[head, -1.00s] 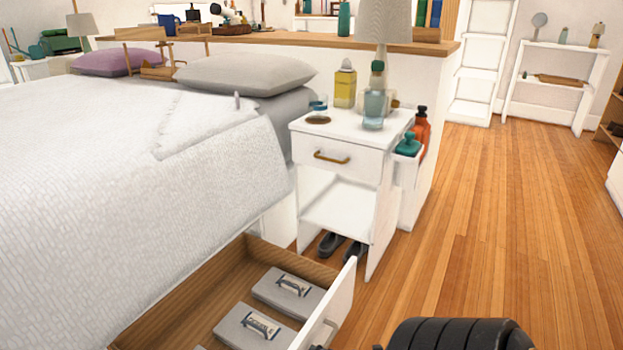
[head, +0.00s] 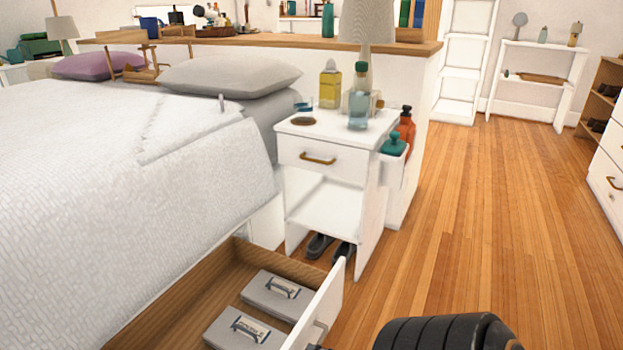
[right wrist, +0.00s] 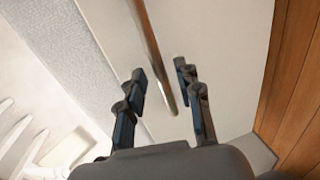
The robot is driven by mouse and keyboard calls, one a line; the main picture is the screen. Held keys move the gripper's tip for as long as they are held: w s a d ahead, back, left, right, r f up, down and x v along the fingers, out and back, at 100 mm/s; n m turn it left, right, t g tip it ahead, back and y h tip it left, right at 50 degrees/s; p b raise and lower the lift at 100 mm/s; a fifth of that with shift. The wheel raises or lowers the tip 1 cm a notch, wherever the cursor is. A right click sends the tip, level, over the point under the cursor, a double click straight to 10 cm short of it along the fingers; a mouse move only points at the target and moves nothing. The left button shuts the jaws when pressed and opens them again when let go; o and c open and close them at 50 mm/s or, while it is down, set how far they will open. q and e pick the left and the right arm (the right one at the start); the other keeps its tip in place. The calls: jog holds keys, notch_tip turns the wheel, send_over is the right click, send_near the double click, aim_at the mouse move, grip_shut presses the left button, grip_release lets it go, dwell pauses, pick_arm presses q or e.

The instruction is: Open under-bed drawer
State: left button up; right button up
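The under-bed drawer (head: 320,300) stands pulled out from beneath the bed, with its white front away from the bed frame and its wooden inside showing. Lidded grey boxes (head: 280,293) lie in it. Its bar handle (head: 320,326) is on the outer face, near the bottom of the head view. In the right wrist view, my right gripper (right wrist: 160,70) has its two dark fingers apart, one on each side of a brassy bar (right wrist: 150,42), with gaps visible. Whether either finger touches the bar is unclear. My left gripper is out of view.
The bed (head: 120,180) fills the left side. A white nightstand (head: 325,205) with bottles and a lamp stands beyond the drawer, with dark shoes (head: 320,245) underneath. The wooden floor (head: 470,220) to the right is clear. A white dresser (head: 608,180) stands at the right edge.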

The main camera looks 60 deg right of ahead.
jog(key=v, duration=0.9)
jog(key=shift+s, duration=0.3)
jog(key=shift+d, duration=0.1)
